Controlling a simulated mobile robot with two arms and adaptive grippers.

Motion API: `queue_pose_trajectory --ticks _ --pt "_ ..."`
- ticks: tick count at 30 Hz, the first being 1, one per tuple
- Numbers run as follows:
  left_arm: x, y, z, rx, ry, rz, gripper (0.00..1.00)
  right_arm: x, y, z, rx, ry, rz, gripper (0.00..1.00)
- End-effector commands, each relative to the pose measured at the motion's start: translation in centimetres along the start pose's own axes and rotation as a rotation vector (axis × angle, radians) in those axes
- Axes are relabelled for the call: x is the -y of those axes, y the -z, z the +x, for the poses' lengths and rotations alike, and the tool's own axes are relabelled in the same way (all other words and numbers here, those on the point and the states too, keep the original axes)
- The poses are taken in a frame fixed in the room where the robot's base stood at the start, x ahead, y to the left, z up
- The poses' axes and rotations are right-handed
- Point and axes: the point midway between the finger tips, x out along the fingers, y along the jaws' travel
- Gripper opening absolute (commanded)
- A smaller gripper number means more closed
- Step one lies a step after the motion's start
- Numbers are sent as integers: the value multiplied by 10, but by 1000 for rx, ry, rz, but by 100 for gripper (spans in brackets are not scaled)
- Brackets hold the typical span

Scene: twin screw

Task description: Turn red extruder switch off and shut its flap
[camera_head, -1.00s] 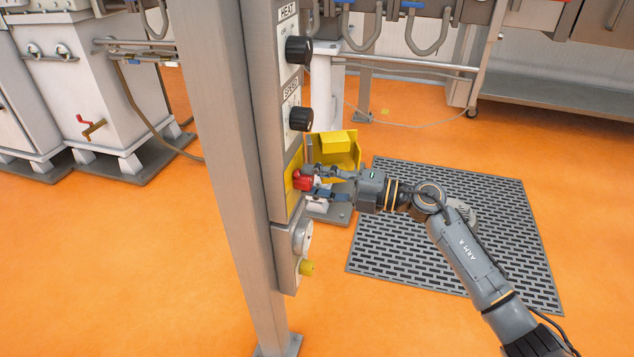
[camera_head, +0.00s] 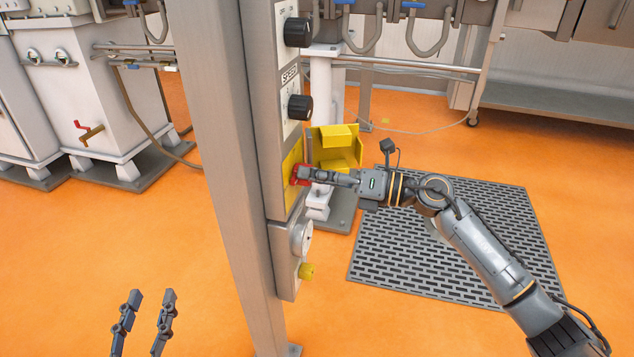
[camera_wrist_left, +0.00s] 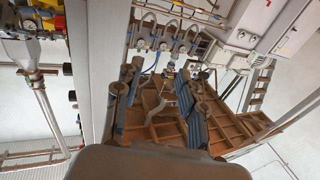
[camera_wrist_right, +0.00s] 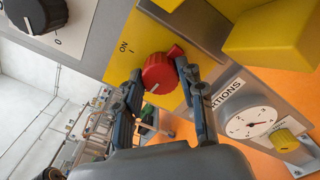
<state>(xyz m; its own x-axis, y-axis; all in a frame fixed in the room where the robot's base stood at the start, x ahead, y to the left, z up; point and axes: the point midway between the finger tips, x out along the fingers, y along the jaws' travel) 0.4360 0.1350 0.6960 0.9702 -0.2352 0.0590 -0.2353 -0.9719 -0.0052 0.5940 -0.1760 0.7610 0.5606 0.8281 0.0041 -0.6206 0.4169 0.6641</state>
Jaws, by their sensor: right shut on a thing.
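The red extruder switch (camera_head: 298,174) is a round knob on a yellow plate low on the control panel. In the right wrist view the red switch (camera_wrist_right: 158,74) has a pale pointer line, and "ON" is printed to its left. My right gripper (camera_head: 305,174) is shut on the switch, one finger on each side in the right wrist view (camera_wrist_right: 160,75). The yellow flap (camera_head: 337,137) stands open to the right of the switch; it also shows in the right wrist view (camera_wrist_right: 275,38). My left gripper (camera_head: 152,295) is open and empty at lower left, away from the panel.
Black knobs, including the speed knob (camera_head: 299,107), sit above the switch. A grey post (camera_head: 220,130) stands left of the panel. Orange floor and a slotted mat (camera_head: 440,250) lie at right.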

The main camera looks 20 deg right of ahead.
Motion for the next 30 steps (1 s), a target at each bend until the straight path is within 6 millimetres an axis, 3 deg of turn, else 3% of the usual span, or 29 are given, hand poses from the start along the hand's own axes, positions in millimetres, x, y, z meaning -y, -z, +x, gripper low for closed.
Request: queue_pose_trajectory --ticks 6,12,26,27,30 --pt "-5 35 -1 -207 -11 -5 40 0 4 2 -6 -5 -95 7" --pt "-7 53 -4 -303 -16 -8 40 -1 4 2 -6 -5 -139 7" --pt "-8 58 -6 -331 -17 -9 40 -1 4 2 -7 -4 -154 7" --pt "-8 58 -6 -331 -17 -9 40 -1 4 2 -7 -4 -154 41" --pt "-8 58 -6 -331 -18 -9 40 -1 4 2 -7 -4 -153 61"
